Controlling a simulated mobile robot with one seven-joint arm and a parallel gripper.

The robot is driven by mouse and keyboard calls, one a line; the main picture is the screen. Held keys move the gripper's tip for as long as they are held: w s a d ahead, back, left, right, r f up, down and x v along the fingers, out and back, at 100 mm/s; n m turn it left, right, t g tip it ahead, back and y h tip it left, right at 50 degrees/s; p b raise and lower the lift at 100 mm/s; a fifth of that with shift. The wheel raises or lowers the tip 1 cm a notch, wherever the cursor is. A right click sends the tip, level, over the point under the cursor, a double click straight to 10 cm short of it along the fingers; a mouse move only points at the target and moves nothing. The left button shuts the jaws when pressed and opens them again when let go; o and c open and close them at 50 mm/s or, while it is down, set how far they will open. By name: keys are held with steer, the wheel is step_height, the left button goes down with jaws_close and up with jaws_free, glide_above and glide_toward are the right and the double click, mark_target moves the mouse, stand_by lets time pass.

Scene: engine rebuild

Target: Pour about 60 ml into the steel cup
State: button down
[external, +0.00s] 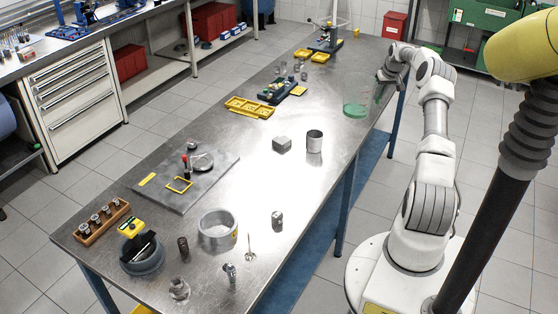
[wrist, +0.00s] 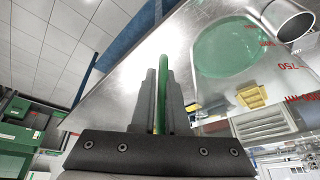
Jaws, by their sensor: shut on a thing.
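A clear measuring jug with green liquid (external: 355,108) is near the right edge of the bench. In the wrist view its green liquid (wrist: 230,48) shows as a round patch, with red scale marks beside it. My gripper (wrist: 161,72) is shut on the jug's narrow green handle; in the external view my gripper (external: 384,77) is at the jug's right side. The jug looks upright; I cannot tell whether its base touches the bench. The steel cup (external: 314,141) stands upright on the bench, nearer the camera and left of the jug. It also shows in the wrist view (wrist: 292,20).
A grey block (external: 281,145) sits just left of the cup. Yellow trays (external: 250,107) and small parts lie farther left. A large metal ring (external: 217,230), a plate and several engine parts fill the near end. The bench (external: 330,112) between jug and cup looks clear.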

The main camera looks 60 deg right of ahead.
step_height(320, 180, down, 12)
stand_by(0.4)
steer(key=shift+r, duration=0.15)
